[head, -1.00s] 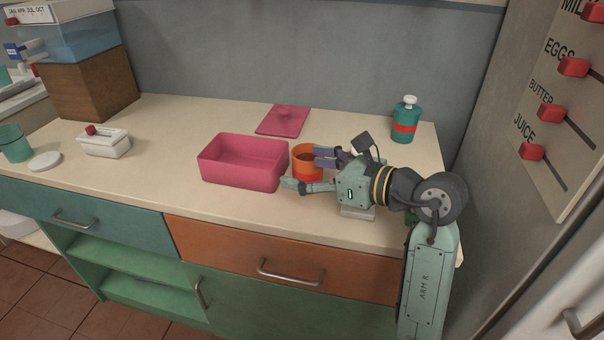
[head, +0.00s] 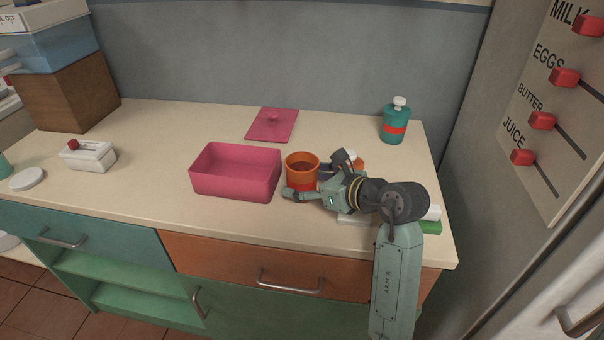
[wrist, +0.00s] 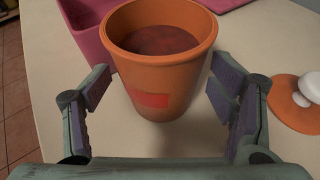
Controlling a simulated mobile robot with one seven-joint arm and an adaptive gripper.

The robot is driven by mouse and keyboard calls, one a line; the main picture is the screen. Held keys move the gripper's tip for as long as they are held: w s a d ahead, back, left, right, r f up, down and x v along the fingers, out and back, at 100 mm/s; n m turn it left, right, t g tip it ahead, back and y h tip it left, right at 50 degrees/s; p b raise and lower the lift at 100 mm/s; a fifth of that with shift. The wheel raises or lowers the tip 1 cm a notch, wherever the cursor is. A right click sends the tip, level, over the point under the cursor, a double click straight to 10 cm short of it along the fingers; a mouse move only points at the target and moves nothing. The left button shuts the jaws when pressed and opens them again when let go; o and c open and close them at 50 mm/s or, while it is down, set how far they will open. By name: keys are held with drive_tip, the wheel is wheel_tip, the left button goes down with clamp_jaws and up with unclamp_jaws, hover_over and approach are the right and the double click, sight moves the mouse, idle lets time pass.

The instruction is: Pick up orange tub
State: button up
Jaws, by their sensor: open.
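The orange tub (head: 301,168) stands upright on the counter, just right of the pink bin. In the wrist view the tub (wrist: 160,75) is open-topped, has a red patch on its side and holds something dark red. My gripper (head: 304,183) is open at the tub's near right side. In the wrist view its two purple-padded fingers (wrist: 160,98) stand apart, to the left and right of the tub's lower part, with gaps showing on both sides. The tub's lower right part is partly hidden by my gripper in the head view.
A pink bin (head: 235,187) stands close left of the tub, its pink lid (head: 271,126) flat behind. An orange lid with a white knob (wrist: 296,100) lies right of the tub. A teal bottle (head: 394,124) stands at back right. A white box (head: 88,157) sits at left.

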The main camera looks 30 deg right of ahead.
sight(291, 166)
drive_tip(key=shift+x, duration=1.2)
drive_tip(key=shift+c, duration=0.4)
drive_tip(key=c, duration=1.3)
drive_tip(key=shift+r, duration=0.2)
drive_tip(key=shift+r+b, duration=0.3)
drive_tip(key=shift+r, duration=0.3)
drive_tip(key=shift+r+b, duration=0.5)
drive_tip(key=shift+r, duration=0.5)
drive_tip(key=s+a+b, duration=0.1)
drive_tip(key=s+a, duration=0.1)
drive_tip(key=s, duration=0.3)
drive_tip(key=s+a+r+b, duration=0.1)
drive_tip(key=s+a+b, duration=0.1)
drive_tip(key=s, duration=0.3)
drive_tip(key=s+a+b, duration=0.1)
drive_tip(key=s+a, duration=0.1)
drive_tip(key=s, duration=0.3)
drive_tip(key=shift+r+b, duration=0.25)
drive_tip(key=shift+b, duration=0.15)
